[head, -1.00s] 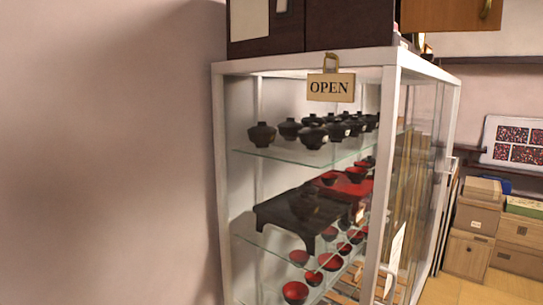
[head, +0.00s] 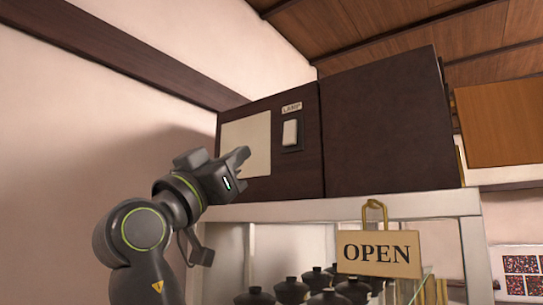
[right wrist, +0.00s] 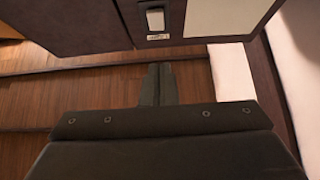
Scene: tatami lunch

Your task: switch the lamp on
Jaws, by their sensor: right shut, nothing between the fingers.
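The lamp switch (head: 290,132) is a white rocker on a dark plate, on the front of a dark brown cabinet. A small label reading LAMP (head: 292,107) sits above it. The switch also shows at the top of the right wrist view (right wrist: 155,19), with its label below it there. My right gripper (head: 243,156) is shut and empty, to the left of and a little below the switch in the head view, apart from it. Its closed fingers (right wrist: 157,84) show in the right wrist view, pointing toward the cabinet edge. My left gripper is out of view. The lamp itself is not visible.
A pale panel (head: 247,143) is beside the switch. Below stands a white-framed display case (head: 340,207) with dark lidded bowls and a hanging OPEN sign (head: 379,253). A wooden cupboard (head: 500,122) is at right. Bare wall lies left.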

